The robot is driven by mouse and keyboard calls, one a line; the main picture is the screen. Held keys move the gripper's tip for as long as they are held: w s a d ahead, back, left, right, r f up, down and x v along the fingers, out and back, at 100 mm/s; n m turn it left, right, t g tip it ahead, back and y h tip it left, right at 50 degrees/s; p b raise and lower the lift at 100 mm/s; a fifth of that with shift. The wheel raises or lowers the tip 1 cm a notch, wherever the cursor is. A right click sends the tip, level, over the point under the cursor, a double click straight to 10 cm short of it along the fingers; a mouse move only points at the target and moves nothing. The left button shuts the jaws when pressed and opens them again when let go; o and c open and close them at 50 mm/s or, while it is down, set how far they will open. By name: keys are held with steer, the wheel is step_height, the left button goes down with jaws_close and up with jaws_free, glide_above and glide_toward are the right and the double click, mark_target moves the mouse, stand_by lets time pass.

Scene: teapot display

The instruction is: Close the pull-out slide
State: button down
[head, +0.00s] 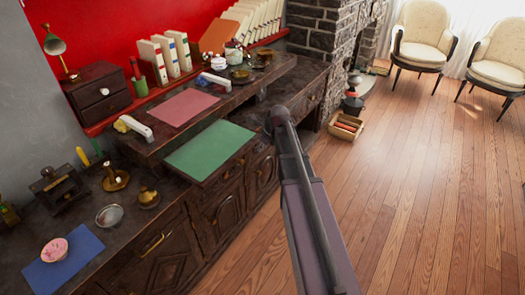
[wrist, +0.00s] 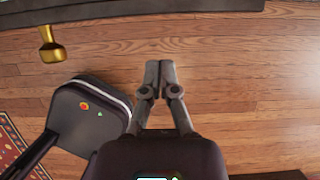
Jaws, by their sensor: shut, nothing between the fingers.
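The pull-out slide appears to be the dark board bearing the green mat (head: 210,150), jutting from the front of the dark wooden desk in the head view. A dark edge (wrist: 130,13) with a brass knob (wrist: 52,45) runs across the top of the wrist view; it may be the front of the slide, but I cannot tell for sure. My gripper (wrist: 160,66) is shut and empty over the wooden floor, below that edge in the picture and right of the knob. A gap shows between fingertips and edge. My arm hides part of the desk front in the head view.
A pink mat (head: 183,107), a small drawer chest (head: 98,92) and binders (head: 165,58) stand on the desk. A low box (head: 346,127) sits on the floor by the brick fireplace. Two cream chairs (head: 422,40) stand at the back right. The wooden floor (head: 425,180) is clear.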

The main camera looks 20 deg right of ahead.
steer(key=shift+w+a, duration=0.85)
steer(key=shift+w, duration=0.3)
